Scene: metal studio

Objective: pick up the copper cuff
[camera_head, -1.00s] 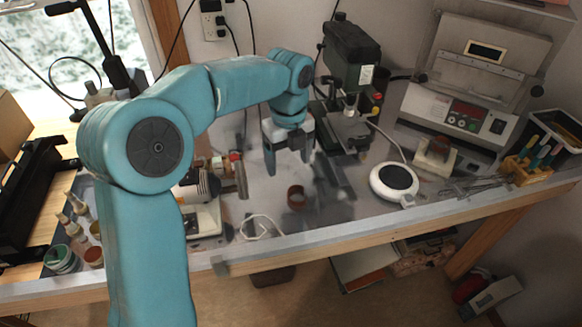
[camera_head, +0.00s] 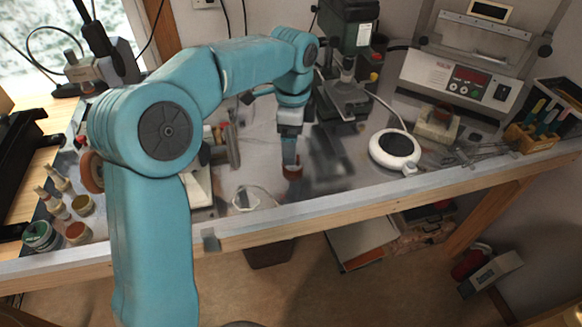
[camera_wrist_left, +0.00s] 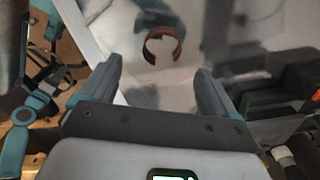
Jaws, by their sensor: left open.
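The copper cuff (camera_head: 293,173) is a small brown open ring on the grey bench top, near its front edge. In the head view it is partly hidden behind my left gripper (camera_head: 290,158), which points down over it. In the left wrist view the whole cuff (camera_wrist_left: 163,31) shows as a C-shaped band, ahead of the two fingers and between their lines. My left gripper there (camera_wrist_left: 155,85) has its fingers wide apart with nothing between them. The cuff is beyond the fingertips; contact is not visible. My right gripper is not in view.
A white round device (camera_head: 395,149) with a cord is right of the cuff. A green drill-like machine (camera_head: 347,60) stands behind. Tool holder (camera_head: 540,130) and jars (camera_head: 40,236) flank the bench. Bare metal surrounds the cuff.

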